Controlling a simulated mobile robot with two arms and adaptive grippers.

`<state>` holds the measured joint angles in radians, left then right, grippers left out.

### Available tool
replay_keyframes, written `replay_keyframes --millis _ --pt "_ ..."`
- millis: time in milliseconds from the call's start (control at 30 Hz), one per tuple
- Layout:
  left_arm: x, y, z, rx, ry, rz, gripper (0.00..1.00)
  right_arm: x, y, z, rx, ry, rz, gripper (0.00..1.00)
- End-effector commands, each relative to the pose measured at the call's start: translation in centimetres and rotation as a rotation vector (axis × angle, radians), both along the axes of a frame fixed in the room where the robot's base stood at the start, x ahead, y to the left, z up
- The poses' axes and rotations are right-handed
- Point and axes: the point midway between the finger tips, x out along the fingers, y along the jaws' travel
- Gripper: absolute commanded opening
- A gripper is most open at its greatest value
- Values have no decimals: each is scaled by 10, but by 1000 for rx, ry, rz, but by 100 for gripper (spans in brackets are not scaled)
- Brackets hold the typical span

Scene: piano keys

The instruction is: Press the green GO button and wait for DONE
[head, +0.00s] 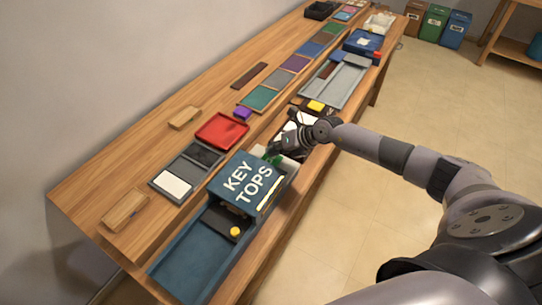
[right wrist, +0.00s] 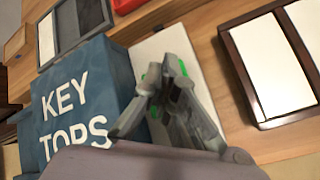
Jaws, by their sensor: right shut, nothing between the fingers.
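The green GO button shows only as green bits around my fingers in the right wrist view (right wrist: 152,74), and as a small green patch in the head view (head: 268,158). It sits on a pale panel (right wrist: 198,70) beside the blue KEY TOPS box (head: 262,175). My right gripper (head: 277,149) is shut and empty, with its fingertips (right wrist: 172,68) over the button. The fingers hide most of the button, and I cannot tell whether they touch it. I see no DONE sign. My left gripper is in neither view.
A blue tray (head: 185,262) with a yellow round piece (head: 235,231) lies before the KEY TOPS box. A red tray (head: 222,130) and a grey tray (head: 166,168) lie to the left. A dark frame with white keys (right wrist: 249,110) is beside the panel.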

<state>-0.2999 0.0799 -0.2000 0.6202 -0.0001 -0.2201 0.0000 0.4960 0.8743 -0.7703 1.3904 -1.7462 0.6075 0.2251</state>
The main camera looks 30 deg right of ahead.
Motion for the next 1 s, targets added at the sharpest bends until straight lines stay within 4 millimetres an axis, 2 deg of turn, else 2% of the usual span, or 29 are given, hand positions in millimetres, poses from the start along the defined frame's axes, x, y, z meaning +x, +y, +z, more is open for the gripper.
replay_keyframes --millis 67,467,1000 --pt "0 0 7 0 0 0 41 0 0 6 0 0 0 0" --pt "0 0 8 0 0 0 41 1 0 9 1 -2 -1 0" --pt "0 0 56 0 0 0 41 1 0 58 0 -2 -1 0"
